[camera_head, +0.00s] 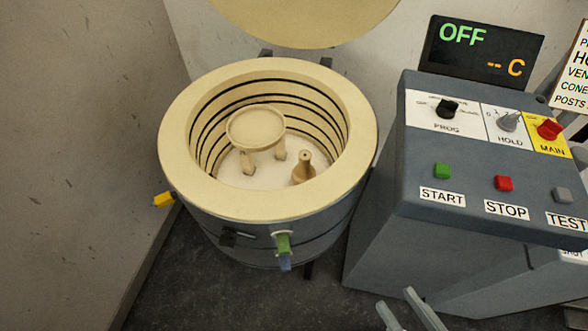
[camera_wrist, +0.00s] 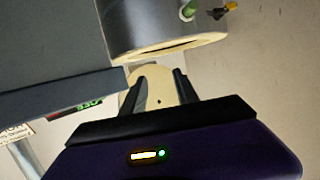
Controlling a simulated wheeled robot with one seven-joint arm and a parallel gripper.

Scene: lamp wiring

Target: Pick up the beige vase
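The beige vase (camera_head: 304,168), small with a narrow neck, stands upright on the pale floor inside the open round kiln (camera_head: 176,130), right of a round shelf on posts (camera_head: 256,128). My gripper (camera_head: 406,309) shows only as two grey fingertips at the bottom edge of the head view, outside the kiln and well apart from the vase. In the wrist view my gripper (camera_wrist: 160,84) is open, with nothing held between its fingers. The vase cannot be seen in the wrist view.
The kiln's raised lid (camera_head: 305,18) is behind its opening. A grey control box (camera_head: 400,180) with switches and buttons stands close on the right, its display (camera_head: 482,50) reading OFF. A wall (camera_head: 80,130) is on the left. Pegs (camera_head: 283,244) stick out of the kiln's side.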

